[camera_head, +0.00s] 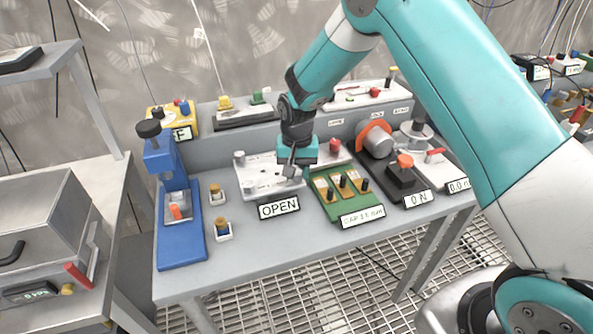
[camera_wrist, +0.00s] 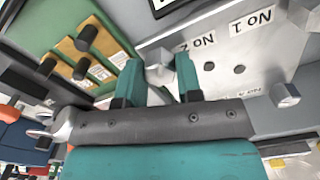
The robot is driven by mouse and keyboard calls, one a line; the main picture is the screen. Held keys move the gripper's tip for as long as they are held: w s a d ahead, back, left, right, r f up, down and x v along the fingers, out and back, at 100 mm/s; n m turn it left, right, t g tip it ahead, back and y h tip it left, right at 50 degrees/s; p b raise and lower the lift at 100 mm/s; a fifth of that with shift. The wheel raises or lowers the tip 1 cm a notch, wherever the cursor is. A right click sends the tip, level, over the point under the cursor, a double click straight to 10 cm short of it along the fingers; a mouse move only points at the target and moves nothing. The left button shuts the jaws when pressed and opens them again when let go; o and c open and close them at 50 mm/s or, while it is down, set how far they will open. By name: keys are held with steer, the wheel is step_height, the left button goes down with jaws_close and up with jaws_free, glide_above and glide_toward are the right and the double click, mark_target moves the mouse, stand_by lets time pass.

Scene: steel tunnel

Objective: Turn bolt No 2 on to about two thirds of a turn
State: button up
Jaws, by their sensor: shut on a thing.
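The pale grey bolt plate (camera_head: 258,182) lies on the bench, behind the OPEN sign. My gripper (camera_head: 294,172) points down at its right side. In the wrist view my gripper (camera_wrist: 157,75) has its two teal fingers on either side of a grey bolt head (camera_wrist: 158,72), shut on it. The label No 2 (camera_wrist: 196,42) is beside this bolt, upside down in this view. The fingers hide part of the bolt head, and its turn angle is hard to read. Another grey bolt (camera_wrist: 286,96) stands apart from my gripper on the same plate.
A green board (camera_head: 343,191) with several black-tipped knobs is close to the right of my gripper. The OPEN sign (camera_head: 279,207) stands in front of the plate. A blue press (camera_head: 178,213) is at the left. The bench's front strip (camera_head: 270,252) is clear.

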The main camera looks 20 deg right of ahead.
mark_target(297, 171)
steer(key=m, duration=0.4)
steer(key=shift+m, duration=0.4)
steer(key=shift+r, duration=0.1)
steer(key=o, duration=0.9)
steer(key=shift+o, duration=0.2)
step_height(297, 171, up, 17)
steer(key=b, duration=0.2)
steer(key=shift+r, duration=0.15)
